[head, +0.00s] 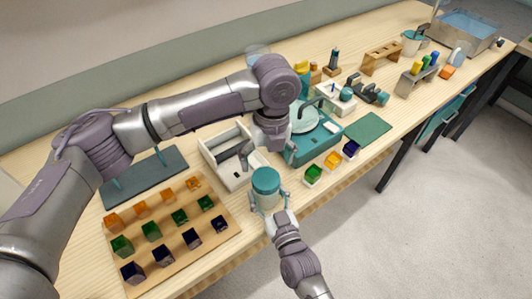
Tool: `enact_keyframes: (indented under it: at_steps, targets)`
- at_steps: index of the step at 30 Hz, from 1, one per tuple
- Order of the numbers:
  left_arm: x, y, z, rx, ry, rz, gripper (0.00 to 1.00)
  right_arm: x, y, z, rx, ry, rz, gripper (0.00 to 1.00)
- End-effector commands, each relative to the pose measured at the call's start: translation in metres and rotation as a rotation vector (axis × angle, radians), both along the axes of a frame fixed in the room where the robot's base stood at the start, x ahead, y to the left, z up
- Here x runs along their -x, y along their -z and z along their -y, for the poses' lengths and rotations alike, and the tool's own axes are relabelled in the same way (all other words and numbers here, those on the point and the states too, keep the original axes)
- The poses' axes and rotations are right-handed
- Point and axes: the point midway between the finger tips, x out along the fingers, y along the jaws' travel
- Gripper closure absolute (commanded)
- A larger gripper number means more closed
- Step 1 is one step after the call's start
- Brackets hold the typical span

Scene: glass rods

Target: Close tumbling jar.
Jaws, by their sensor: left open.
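The tumbling jar (267,199) stands upright near the table's front edge, with a teal lid (266,177) on top. The head view does not show whether the lid is seated tightly. My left gripper (268,160) is open, pointing down just above and behind the lid, with its fingers spread to either side. It holds nothing. My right gripper (268,204) comes up from the bottom of the view, with its fingers on both sides of the jar's body, and is shut on it. The jar's base is partly hidden by that gripper.
A wooden board (208,246) with several coloured glass cubes lies left of the jar. A white divided tray (217,157) and a teal machine (318,143) stand behind it. Several small cubes (333,160) sit to the right, near a green mat (367,131).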

Motion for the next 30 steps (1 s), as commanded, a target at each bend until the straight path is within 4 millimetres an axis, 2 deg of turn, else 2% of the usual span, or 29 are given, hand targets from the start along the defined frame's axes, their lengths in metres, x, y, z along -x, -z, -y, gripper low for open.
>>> enact_keyframes:
  at_steps: [21, 27, 30]
  targets:
    - [0.001, -0.014, -0.001, -0.011, -1.651, 0.094, 0.07, 0.001, 0.001, 0.0, 0.0, -0.001, -0.003, 1.0]
    - [0.001, -0.018, -0.002, -0.014, -2.046, 0.1, 0.07, 0.001, 0.001, 0.0, 0.0, -0.001, -0.003, 1.0]
    - [0.001, -0.019, -0.002, -0.015, -2.182, 0.101, 0.07, 0.0, 0.001, 0.0, 0.0, -0.001, -0.003, 1.0]
